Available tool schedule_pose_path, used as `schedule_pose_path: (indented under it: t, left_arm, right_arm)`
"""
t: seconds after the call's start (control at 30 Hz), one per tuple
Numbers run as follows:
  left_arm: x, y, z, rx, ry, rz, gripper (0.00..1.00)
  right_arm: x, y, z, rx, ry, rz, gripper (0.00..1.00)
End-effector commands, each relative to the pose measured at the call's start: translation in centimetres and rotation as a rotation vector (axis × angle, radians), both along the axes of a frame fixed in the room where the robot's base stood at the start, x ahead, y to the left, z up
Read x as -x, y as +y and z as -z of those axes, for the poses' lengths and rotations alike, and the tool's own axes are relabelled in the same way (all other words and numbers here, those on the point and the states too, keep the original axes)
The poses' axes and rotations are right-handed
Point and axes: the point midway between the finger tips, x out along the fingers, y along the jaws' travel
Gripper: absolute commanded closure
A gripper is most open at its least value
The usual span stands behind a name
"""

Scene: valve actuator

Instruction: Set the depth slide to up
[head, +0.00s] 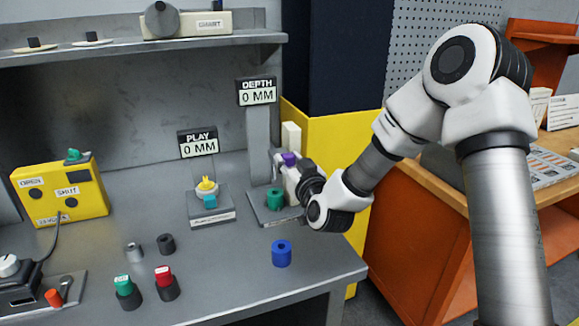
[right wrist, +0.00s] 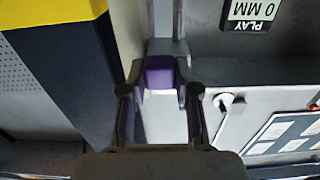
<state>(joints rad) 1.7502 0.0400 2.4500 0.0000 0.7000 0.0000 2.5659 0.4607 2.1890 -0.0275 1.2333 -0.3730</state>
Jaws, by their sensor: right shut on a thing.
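The depth gauge stand (head: 258,140) rises at the back right of the grey bench, with a display (head: 257,92) reading DEPTH 0 MM on top. A purple piece (head: 289,158), which looks like the slide's grip, sits beside the column. My right gripper (head: 284,162) is shut on it, coming from the right. In the right wrist view the purple piece (right wrist: 160,75) sits between the two fingertips (right wrist: 160,88). A green ring-like part (head: 275,199) stands on the base under the gripper. My left gripper is not in view.
Left of the stand is a second gauge (head: 208,200) with a display (head: 198,143) reading PLAY 0 MM. A blue cylinder (head: 281,253) stands near the front edge. A yellow box (head: 60,190) and several small parts are further left. A yellow cabinet (head: 335,150) is close on the right.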

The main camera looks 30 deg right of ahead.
Motion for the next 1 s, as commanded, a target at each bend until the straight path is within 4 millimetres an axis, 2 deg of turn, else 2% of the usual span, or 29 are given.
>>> schedule_pose_path:
  t: [0.03,0.33,0.37,0.4,0.43,0.77,0.87,1.0]
  left_arm:
    - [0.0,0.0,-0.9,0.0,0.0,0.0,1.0]
    - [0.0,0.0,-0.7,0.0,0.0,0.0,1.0]
    - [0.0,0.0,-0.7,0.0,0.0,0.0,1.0]
    - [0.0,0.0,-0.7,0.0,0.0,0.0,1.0]
    - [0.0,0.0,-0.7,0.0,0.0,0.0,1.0]
    - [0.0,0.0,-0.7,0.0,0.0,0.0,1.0]
    - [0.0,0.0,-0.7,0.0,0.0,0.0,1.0]
    - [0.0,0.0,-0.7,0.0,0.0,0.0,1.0]
  right_arm:
    - [0.0,0.0,-1.3,0.0,-0.003,0.001,1.0]
    - [-0.1,-0.1,-1.5,0.002,-0.009,0.002,1.0]
    - [-0.1,-0.1,-1.5,0.002,-0.01,0.002,0.62]
    - [-0.1,-0.1,-1.5,0.002,-0.01,0.002,0.48]
    - [-0.1,-0.1,-1.5,0.002,-0.01,0.002,0.44]
    - [0.3,0.0,-1.3,0.001,-0.004,0.001,0.44]
    - [1.7,0.4,-1.2,-0.001,-0.002,0.001,0.44]
    - [4.5,1.1,-1.3,-0.002,-0.004,0.0,0.44]
